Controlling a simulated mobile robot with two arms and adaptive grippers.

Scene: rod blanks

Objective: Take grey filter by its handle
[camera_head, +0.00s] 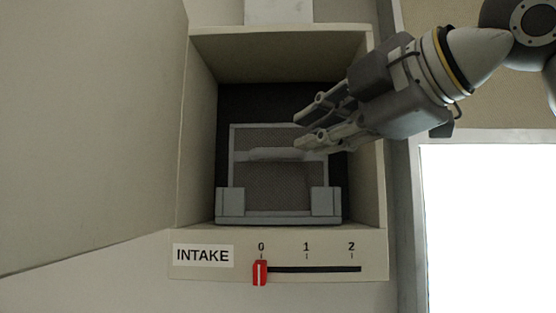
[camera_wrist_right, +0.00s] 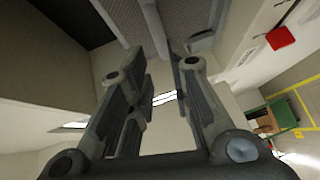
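The grey filter (camera_head: 266,182) stands upright inside the open intake box, a mesh panel in a light grey frame. Its handle (camera_head: 272,154) is a pale horizontal bar across the upper middle. My right gripper (camera_head: 299,132) reaches in from the upper right, its fingertips over the handle's right end in the head view. I cannot tell whether they touch it. In the right wrist view the gripper (camera_wrist_right: 158,50) has a clear gap between its fingers, with nothing visibly held. The filter's mesh (camera_wrist_right: 186,14) shows beyond the fingertips. My left gripper is not in view.
The intake box (camera_head: 370,205) has walls around the filter. Below it are an INTAKE label (camera_head: 203,255) and a red slider (camera_head: 260,273) at 0; the slider also shows in the right wrist view (camera_wrist_right: 281,38). A large beige panel (camera_head: 85,130) fills the left side.

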